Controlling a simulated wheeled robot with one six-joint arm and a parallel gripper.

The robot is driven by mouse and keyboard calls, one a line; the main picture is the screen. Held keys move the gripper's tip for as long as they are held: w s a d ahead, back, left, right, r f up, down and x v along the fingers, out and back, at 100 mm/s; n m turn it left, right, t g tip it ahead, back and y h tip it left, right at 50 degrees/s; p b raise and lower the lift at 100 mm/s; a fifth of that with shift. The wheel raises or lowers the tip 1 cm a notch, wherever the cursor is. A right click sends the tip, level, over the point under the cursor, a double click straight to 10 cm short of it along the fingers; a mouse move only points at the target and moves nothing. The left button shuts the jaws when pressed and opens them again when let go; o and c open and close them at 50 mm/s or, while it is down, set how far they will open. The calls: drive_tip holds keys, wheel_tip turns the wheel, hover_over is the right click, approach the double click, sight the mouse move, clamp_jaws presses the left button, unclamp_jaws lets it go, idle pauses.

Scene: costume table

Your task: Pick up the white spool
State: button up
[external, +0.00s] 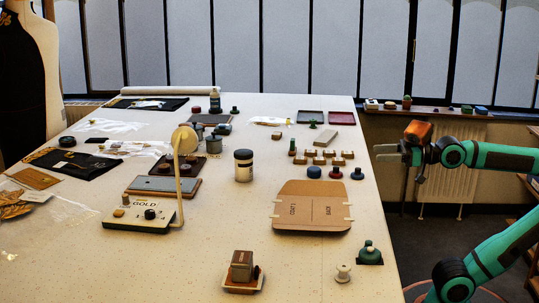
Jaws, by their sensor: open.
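The white spool (343,273) stands on the cream table (300,262) near its front right part, small and pale against the tabletop. My gripper (380,153) is open and empty at the right, raised beyond the table's right edge. It points left and is well apart from the spool, farther back and higher. No wrist view is given, so the space between the fingers shows only from the side.
A green bottle-like object (369,254) stands on a dark base close to the spool's right. A brown block on a tray (243,270) sits to its left. A cardboard piece (312,207) lies behind. Bare tabletop surrounds the spool's front and left.

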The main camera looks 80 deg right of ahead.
drive_tip(key=w+a+n+g+y, duration=0.2)
drive_tip(key=w+a+g+y, duration=0.1)
drive_tip(key=w+a, duration=0.25)
drive_tip(key=n+g, duration=0.6)
drive_tip(key=g, duration=0.5)
hover_over(344, 266)
drive_tip(key=s+d, duration=0.4)
drive_tip(key=s, duration=0.1)
drive_tip(key=f, duration=0.1)
drive_tip(key=x, duration=1.7)
drive_tip(key=shift+w, duration=0.15)
drive_tip(key=shift+r, duration=0.1)
drive_tip(key=c, duration=1.1)
